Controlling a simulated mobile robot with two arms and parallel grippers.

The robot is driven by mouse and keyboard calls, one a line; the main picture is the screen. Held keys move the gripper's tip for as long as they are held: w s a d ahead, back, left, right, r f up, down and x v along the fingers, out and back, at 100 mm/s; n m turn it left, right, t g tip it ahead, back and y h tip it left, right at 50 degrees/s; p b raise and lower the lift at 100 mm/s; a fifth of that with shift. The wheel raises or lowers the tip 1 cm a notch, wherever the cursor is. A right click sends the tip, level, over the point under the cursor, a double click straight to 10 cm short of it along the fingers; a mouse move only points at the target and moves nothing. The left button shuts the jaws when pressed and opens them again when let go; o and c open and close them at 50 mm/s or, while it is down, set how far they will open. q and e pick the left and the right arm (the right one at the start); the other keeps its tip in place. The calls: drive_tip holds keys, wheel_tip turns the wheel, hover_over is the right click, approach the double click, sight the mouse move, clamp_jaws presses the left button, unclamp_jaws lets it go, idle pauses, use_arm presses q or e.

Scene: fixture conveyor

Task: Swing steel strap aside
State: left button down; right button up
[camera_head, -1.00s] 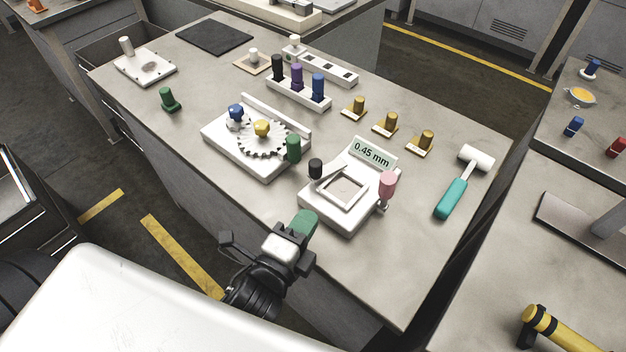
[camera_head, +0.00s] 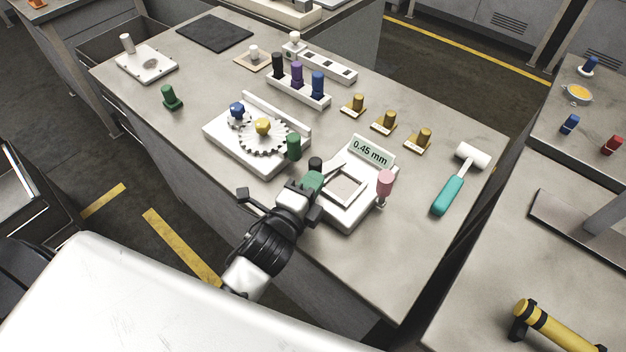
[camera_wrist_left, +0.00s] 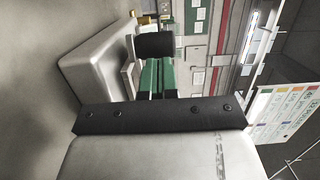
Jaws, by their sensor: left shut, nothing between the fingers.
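The white fixture (camera_head: 340,217) with the 0.45 mm display (camera_head: 371,151) stands near the table's front edge. A square frame with a pale inset lies on its top. A black knob (camera_head: 315,162) stands at its left corner, with the thin grey steel strap (camera_head: 336,172) beside it, partly hidden by my gripper. My left gripper (camera_head: 314,181), with green fingers, is shut and empty just in front of the knob. In the left wrist view, the green fingers (camera_wrist_left: 160,76) are close to the black knob (camera_wrist_left: 155,46); contact is unclear. My right gripper is out of view.
A pink-handled post (camera_head: 385,183) stands at the fixture's right. A gear fixture (camera_head: 245,150) with a green knob (camera_head: 293,146) is to the left. A teal-handled mallet (camera_head: 450,195) lies right. The table's front right is clear.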

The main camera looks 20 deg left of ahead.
use_arm(q)
drive_tip(key=shift+a+r, duration=0.1)
drive_tip(key=shift+w+a+m+h+p, duration=0.1)
drive_tip(key=shift+a+m+h+p, duration=0.15)
drive_tip(key=shift+m+h+p, duration=0.2)
